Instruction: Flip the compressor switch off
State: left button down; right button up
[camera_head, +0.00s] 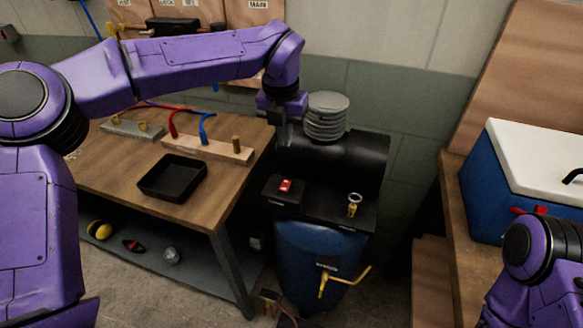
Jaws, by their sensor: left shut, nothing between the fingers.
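The compressor stands past the right end of the workbench, with a black top, a finned grey cylinder head (327,115) and a blue tank (318,262). A small red switch (286,185) sits on a black box on the compressor's front left. I cannot tell its on or off position from here. My left gripper (283,137) points down above and slightly behind the switch, beside the finned head, apart from the switch. It is shut with nothing in it. My right arm shows at the lower right; its gripper is out of view.
The wooden workbench (215,192) holds a black tray (172,178) and a wooden block with red and blue hoses (208,148). A brass valve (354,204) stands right of the switch. A blue cooler (482,195) with a white lid is at the right.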

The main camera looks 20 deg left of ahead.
aim_at(287, 182)
pick_arm(q)
jog(key=f+p, duration=0.1)
jog(key=f, duration=0.3)
jog(key=w+f+p, duration=0.1)
jog(key=f, duration=0.4)
jog(key=f+p, duration=0.1)
jog(key=f, duration=0.4)
jog(key=shift+w+a+f, duration=0.15)
jog(key=shift+w+f, duration=0.05)
jog(key=shift+w, duration=0.15)
pick_arm(e)
notch_tip(287, 182, up, 3)
jog(key=shift+a+r, duration=0.1)
jog(key=shift+r, duration=0.05)
